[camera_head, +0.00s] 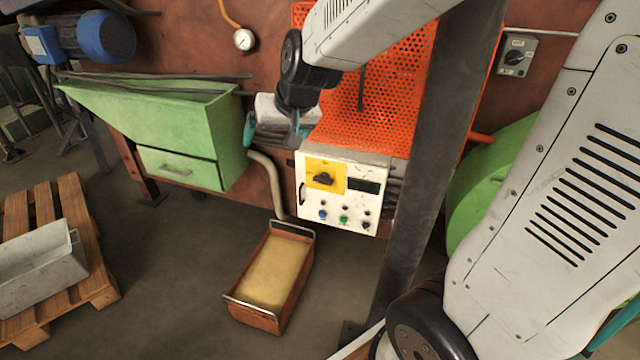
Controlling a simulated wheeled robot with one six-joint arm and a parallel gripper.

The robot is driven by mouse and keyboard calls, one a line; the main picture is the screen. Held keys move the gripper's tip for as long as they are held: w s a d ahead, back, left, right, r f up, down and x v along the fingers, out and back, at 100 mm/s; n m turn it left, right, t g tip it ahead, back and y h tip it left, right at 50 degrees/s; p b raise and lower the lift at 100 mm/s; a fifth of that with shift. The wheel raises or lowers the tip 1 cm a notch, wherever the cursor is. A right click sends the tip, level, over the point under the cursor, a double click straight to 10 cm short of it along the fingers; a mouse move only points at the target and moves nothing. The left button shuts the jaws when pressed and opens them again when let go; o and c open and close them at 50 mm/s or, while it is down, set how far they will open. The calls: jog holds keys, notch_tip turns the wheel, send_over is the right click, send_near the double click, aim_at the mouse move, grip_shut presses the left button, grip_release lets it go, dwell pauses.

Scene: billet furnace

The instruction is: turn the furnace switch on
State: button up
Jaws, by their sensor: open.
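A white control box (341,216) hangs on the front of the furnace. A black rotary switch (323,178) sits on its yellow plate (340,171), with its knob lying roughly sideways. A second rotary switch (515,57) is on a small grey box at the upper right. I cannot tell the setting of either switch. My gripper (277,135) is above and left of the white control box, apart from the yellow-plate switch. Its teal-tipped fingers are spread open, with nothing seen between them. Part of the gripper is hidden by my dark wrist.
The white box also has a dark display, several small buttons and a handle. An orange perforated guard (375,110) rises behind it, and a dark post (430,150) stands right. A green chute (175,115) is left.

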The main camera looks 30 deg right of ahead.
aim_at(322, 182)
jog(key=w+d+f+m+t+h, duration=0.2)
jog(key=w+d+f+m+h, duration=0.15)
jog(key=w+f, duration=0.55)
jog(key=w+d+f+m+t+h, duration=0.2)
jog(key=w+d+f, duration=0.2)
jog(key=w+f, duration=0.5)
jog(key=s+d+f+m+h, duration=0.1)
jog(key=s+d+f+h, duration=0.1)
jog(key=d+f+h, duration=0.5)
jog(key=s+d+f+m+h, duration=0.1)
jog(key=d+f+m+h, duration=0.2)
jog(key=f, duration=0.8)
jog(key=shift+n+t, duration=0.3)
jog(key=shift+n, duration=0.45)
jog(key=x, duration=0.8)
jog(key=shift+s+d+f, duration=0.1)
jog(key=shift+s+d, duration=0.25)
jog(key=shift+s, duration=0.05)
jog(key=shift+c, duration=0.3)
